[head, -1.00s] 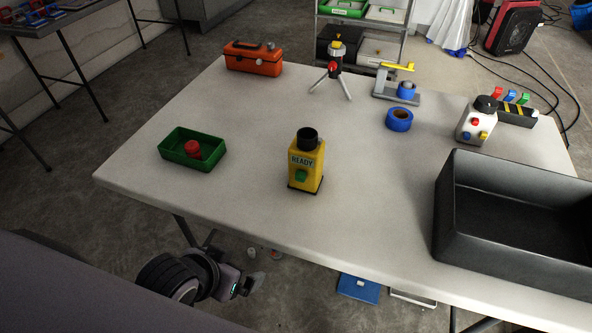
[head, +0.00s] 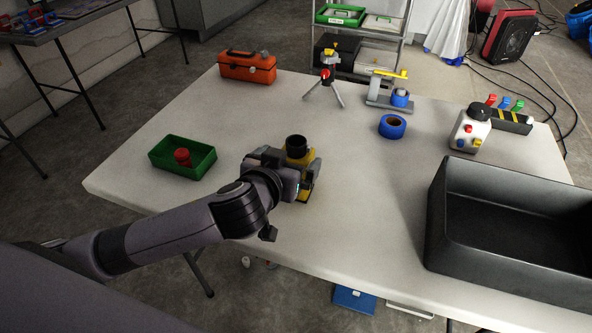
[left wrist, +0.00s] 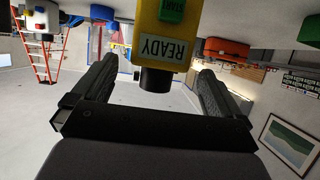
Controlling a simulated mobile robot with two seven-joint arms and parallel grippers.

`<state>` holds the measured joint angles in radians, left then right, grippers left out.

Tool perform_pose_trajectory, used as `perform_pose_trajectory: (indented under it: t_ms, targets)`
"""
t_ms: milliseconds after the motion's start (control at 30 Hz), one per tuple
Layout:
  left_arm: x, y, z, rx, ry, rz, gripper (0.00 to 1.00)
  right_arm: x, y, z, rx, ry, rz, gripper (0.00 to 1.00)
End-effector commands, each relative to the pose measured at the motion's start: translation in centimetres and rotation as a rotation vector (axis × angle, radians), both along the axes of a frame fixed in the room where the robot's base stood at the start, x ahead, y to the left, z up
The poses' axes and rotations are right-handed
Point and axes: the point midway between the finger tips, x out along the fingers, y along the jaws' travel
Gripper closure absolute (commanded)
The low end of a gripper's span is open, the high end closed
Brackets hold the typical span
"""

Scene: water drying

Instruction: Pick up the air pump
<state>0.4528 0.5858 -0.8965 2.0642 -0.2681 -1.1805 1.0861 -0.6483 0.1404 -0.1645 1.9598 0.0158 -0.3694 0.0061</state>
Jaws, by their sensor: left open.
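The likely air pump (head: 307,182) is a yellow upright box with a round black top, standing on the white table. My left gripper (head: 285,163) is at its near left side and hides most of its front. In the left wrist view, which looks upside down, the yellow box (left wrist: 165,17) shows its READY label and green START button. My left gripper (left wrist: 157,75) is open there, with a finger to each side of the box and visible gaps between. My right gripper is not in view.
On the white table (head: 340,210), a green tray (head: 205,165) with a red item (head: 182,157) stands left of the box. A large black bin (head: 436,235) is at the right. An orange toolbox (head: 247,68), a small tripod (head: 327,77) and blue tape (head: 392,127) stand behind.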

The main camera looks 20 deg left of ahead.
Motion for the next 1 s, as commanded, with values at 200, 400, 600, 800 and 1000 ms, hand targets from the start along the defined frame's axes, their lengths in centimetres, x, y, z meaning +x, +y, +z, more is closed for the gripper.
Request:
perform_pose_trajectory:
  t_ms: [200, 400, 600, 800, 1000]
  targets:
    - [1.5, -0.1, -0.7, 0.0, 0.001, 0.001, 0.0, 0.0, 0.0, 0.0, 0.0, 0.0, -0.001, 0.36]
    - [3.4, -0.1, -1.9, 0.003, 0.0, 0.002, 0.0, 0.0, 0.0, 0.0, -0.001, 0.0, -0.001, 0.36]
    - [5.3, -0.3, -2.8, 0.0, 0.0, 0.0, 0.0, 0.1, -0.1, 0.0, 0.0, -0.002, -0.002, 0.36]
    - [5.8, -0.3, -3.1, 0.0, 0.002, 0.0, 0.0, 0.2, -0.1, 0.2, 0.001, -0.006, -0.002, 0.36]
    - [5.8, -0.3, -3.1, 0.0, 0.002, 0.0, 0.13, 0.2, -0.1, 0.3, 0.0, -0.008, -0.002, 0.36]
